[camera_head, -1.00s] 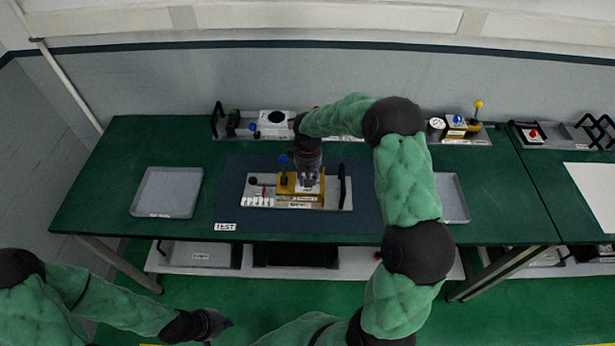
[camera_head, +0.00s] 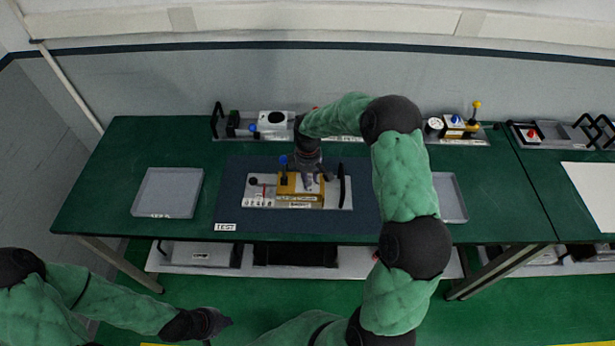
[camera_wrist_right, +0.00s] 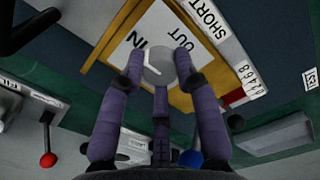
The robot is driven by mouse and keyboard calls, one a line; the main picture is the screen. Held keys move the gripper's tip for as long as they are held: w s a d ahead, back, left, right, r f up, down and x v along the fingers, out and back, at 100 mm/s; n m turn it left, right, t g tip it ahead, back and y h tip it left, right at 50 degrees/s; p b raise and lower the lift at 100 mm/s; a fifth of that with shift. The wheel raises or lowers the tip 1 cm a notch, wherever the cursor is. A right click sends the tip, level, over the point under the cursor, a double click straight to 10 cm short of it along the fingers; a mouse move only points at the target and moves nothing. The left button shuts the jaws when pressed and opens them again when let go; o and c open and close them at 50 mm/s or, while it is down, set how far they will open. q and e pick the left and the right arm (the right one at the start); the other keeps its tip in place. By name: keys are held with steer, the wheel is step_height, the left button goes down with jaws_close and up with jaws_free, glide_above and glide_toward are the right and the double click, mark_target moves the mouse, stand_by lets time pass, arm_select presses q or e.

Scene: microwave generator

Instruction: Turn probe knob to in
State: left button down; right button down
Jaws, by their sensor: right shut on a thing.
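The probe knob (camera_wrist_right: 158,68) is a round light-grey knob on a white plate, with "IN" and "OUT" printed beside it in the right wrist view. The fingers of my right gripper (camera_wrist_right: 159,60) are closed around it. Its exact pointer direction is hard to tell. The knob sits on a yellow box (camera_head: 287,189) on the device panel (camera_head: 333,199). In the head view, my right gripper (camera_head: 311,182) comes down over the box and hides the knob. My left gripper (camera_head: 213,323) is low at the left, away from the table; its fingers are unclear.
The device stands on a dark mat (camera_head: 228,203). A black handle (camera_head: 342,185) and a blue-topped lever (camera_head: 283,160) rise beside the box. Grey trays (camera_head: 168,193) (camera_head: 453,197) lie on both sides. Other devices line the table's back edge.

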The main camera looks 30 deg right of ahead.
stand_by(0.3)
steer(key=c, duration=0.9)
jaws_free()
step_height(320, 180, up, 12)
stand_by(0.4)
